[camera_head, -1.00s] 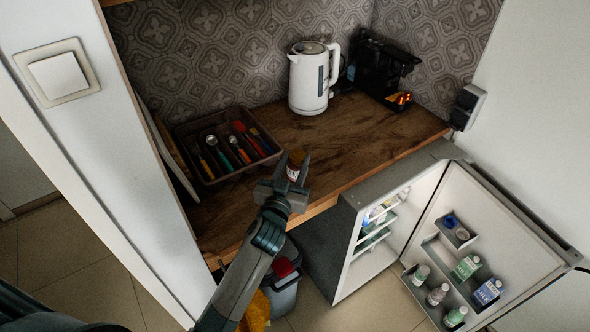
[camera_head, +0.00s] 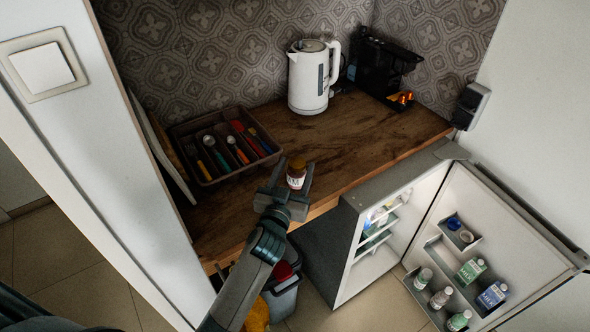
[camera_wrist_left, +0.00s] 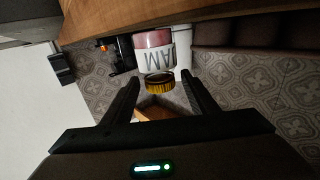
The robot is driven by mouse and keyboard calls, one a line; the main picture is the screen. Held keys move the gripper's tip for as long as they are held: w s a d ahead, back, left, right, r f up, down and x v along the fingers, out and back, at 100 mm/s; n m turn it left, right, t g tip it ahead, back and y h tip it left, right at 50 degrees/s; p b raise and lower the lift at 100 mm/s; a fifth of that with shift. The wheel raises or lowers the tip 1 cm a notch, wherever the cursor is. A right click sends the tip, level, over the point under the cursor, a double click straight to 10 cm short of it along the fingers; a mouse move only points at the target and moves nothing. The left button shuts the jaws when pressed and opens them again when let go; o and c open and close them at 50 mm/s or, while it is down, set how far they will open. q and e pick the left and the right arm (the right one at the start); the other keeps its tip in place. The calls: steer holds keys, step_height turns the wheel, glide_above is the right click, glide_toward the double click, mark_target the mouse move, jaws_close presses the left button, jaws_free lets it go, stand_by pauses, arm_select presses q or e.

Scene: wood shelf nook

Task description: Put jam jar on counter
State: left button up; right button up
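The jam jar (camera_head: 297,174) has a dark yellowish lid and a white label, and stands near the front edge of the wooden counter (camera_head: 350,140). In the left wrist view the jar (camera_wrist_left: 153,52) appears upside down, with its base against the counter's wood (camera_wrist_left: 110,18). My left gripper (camera_head: 291,178) is open, its fingers on either side of the jar. In the wrist view gaps show between the fingers (camera_wrist_left: 160,85) and the jar. My right gripper is not in view.
A cutlery tray (camera_head: 222,145) sits left of the jar, and a white kettle (camera_head: 312,78) and a black coffee machine (camera_head: 383,72) stand at the back. Below right, the small fridge (camera_head: 345,235) is open, its door shelves holding bottles. The counter's middle is clear.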

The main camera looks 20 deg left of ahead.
arm_select(q)
steer(key=shift+r, duration=0.2)
steer(key=shift+s+f, duration=0.2)
steer(key=shift+s, duration=0.05)
steer(key=s+b, duration=0.1)
steer(key=s, duration=0.6)
steer(key=s+b, duration=0.1)
steer(key=s, duration=0.2)
steer(key=shift+s+d+b, duration=0.15)
steer(key=shift+d+b, duration=0.15)
steer(key=shift+s+r, duration=0.15)
steer(key=shift+s, duration=0.45)
stand_by(0.6)
